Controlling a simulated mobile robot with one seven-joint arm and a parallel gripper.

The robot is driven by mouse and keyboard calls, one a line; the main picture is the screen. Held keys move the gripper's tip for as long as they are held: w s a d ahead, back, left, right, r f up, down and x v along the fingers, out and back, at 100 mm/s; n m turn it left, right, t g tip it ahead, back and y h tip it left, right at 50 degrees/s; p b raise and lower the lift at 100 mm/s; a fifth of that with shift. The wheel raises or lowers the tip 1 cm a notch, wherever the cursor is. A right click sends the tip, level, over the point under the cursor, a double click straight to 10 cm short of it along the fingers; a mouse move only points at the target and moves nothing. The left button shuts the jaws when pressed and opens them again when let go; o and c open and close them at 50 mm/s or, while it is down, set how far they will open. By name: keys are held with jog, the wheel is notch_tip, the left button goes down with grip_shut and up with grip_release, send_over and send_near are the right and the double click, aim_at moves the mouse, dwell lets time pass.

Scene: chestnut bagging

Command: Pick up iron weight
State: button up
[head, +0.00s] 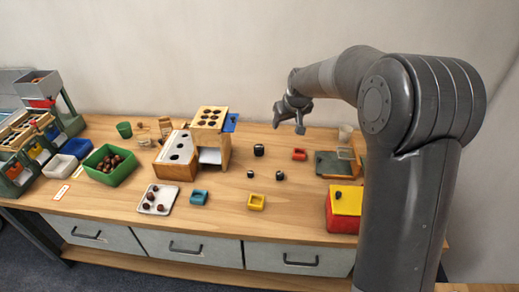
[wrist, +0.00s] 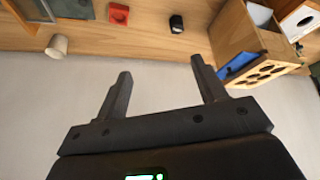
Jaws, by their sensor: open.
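A small black weight (head: 259,150) stands on the table right of the wooden stand. Two smaller black pieces, one (head: 250,173) and another (head: 280,175), sit nearer the front. I cannot tell for certain which is the iron weight. My gripper (head: 288,122) is open and empty, raised above the back of the table near the wall. In the wrist view my gripper's fingers (wrist: 160,67) are spread with nothing between them. A black weight (wrist: 176,23) lies beyond them there, apart from the fingers.
The wooden stand (head: 211,118) with holes is left of the weights. A red block (head: 299,154) and a pale cup (head: 345,133) are to the right. Bare table surrounds the weights.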

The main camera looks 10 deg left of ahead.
jog(key=n+y, duration=0.1)
send_near(259, 147)
jog(key=x, duration=0.5)
jog(key=shift+s+d+f, duration=0.15)
jog(key=shift+d+f, duration=0.1)
jog(key=shift+d, duration=0.1)
jog(key=shift+a+r+x, duration=0.1)
jog(key=shift+a+x, duration=0.1)
jog(key=shift+x, duration=1.1)
jog(key=shift+a+r+x, duration=0.1)
jog(key=shift+a+x, duration=0.05)
jog(key=shift+x, duration=1.15)
jog(key=shift+w, duration=0.2)
jog(key=shift+c, duration=0.3)
jog(key=shift+r, duration=0.1)
grip_shut()
